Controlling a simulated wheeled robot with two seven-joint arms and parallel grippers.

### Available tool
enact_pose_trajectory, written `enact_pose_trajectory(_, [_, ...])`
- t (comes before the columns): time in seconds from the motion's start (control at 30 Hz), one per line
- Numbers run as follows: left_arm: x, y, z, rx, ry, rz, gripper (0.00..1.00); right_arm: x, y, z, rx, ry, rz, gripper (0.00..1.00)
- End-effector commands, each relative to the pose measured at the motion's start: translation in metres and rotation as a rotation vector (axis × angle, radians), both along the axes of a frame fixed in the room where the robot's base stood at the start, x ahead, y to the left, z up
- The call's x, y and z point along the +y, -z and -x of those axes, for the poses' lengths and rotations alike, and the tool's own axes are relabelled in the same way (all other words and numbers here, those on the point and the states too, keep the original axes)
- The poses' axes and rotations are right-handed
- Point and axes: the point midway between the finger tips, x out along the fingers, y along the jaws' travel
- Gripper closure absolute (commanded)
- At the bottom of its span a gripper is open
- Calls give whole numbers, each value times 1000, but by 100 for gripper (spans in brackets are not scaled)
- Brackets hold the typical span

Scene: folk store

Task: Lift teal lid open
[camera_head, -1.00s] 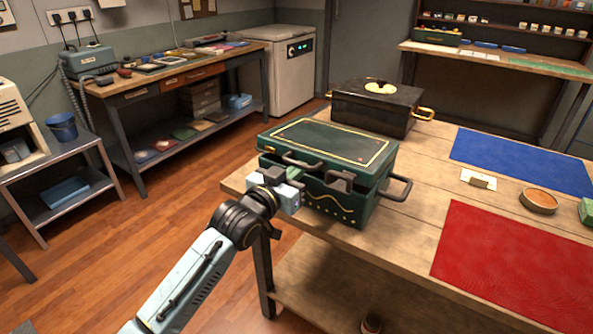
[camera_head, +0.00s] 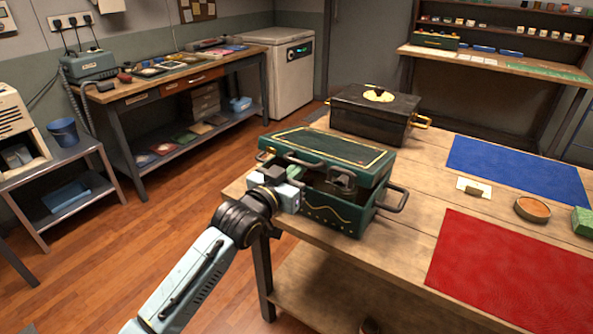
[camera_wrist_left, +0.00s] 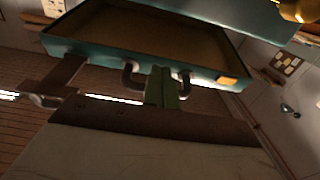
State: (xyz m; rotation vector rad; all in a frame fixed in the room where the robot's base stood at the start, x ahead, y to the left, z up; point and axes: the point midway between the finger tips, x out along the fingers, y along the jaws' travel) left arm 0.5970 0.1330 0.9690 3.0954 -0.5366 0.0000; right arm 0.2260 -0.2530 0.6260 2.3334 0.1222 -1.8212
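A dark teal box (camera_head: 335,212) with gold trim stands on the near left corner of the wooden table. Its teal lid (camera_head: 330,147) is tilted up at the front, with a dark gap between lid and box. In the left wrist view, the underside of the lid (camera_wrist_left: 150,30) fills the top. My left gripper (camera_head: 296,172) is at the front edge of the lid. In the wrist view its fingers (camera_wrist_left: 163,86) are together in the middle of the lid's dark front handle (camera_wrist_left: 130,78). The box's inside is mostly hidden. My right gripper is not in view.
A black box (camera_head: 372,118) with gold handles stands close behind the teal box. Open floor (camera_head: 150,235) is at left.

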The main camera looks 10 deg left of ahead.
Motion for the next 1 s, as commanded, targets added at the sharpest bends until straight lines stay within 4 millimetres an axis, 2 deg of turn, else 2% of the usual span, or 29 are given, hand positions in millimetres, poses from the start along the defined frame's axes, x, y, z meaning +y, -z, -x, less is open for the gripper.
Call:
enact_pose_trajectory(0.3, [0, -1, 0, -1, 0, 0, 100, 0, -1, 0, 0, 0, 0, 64])
enact_pose_trajectory(0.7, [-2, -26, -6, -2, 0, 1, 100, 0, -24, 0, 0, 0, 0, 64])
enact_pose_trajectory(1.0, [-2, -25, -6, -1, 0, 0, 100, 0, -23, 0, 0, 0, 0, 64])
